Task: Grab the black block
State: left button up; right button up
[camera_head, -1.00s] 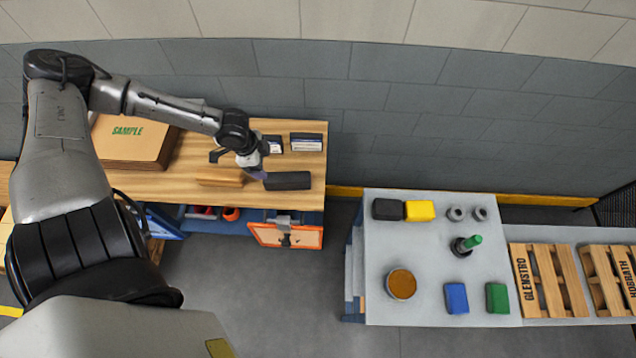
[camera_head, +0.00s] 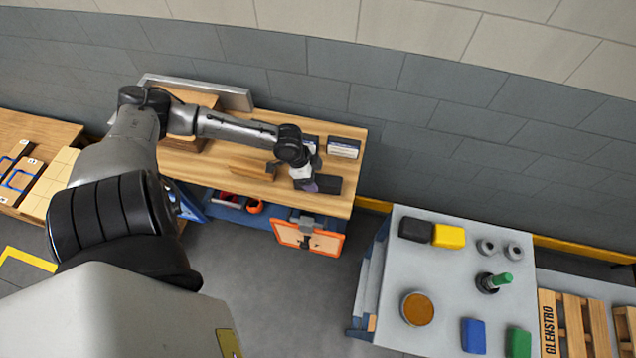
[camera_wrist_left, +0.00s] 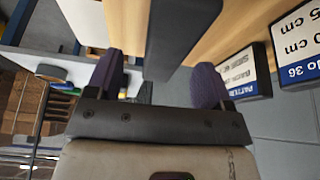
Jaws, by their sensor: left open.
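A black block (camera_head: 328,184) lies on the right part of the wooden workbench, near its front edge. My left gripper (camera_head: 308,184) is at the block's left end, low over the bench. In the left wrist view, the gripper's two purple fingers (camera_wrist_left: 157,78) are apart, and the dark block (camera_wrist_left: 181,35) extends away in line with the gap between them. I cannot tell whether the fingers touch it. Another black block (camera_head: 416,230) lies on the grey table, beside a yellow block (camera_head: 448,236). My right gripper is not in view.
Labelled boxes (camera_head: 344,148) stand behind the block; their labels also show in the left wrist view (camera_wrist_left: 297,50). A wooden piece (camera_head: 252,168) lies to the left. The grey table (camera_head: 450,290) carries blue and green blocks, rings and a round container. Floor separates bench and table.

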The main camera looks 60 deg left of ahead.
aim_at(317, 178)
pick_arm(q)
jog(key=shift+a+x, duration=0.1)
jog(key=shift+x, duration=1.2)
jog(key=shift+a+x, duration=0.15)
jog(key=shift+x, duration=1.2)
jog(key=shift+w, duration=0.1)
jog(key=c, duration=1.3)
jog(key=shift+o, duration=0.2)
jog(key=shift+r, duration=0.1)
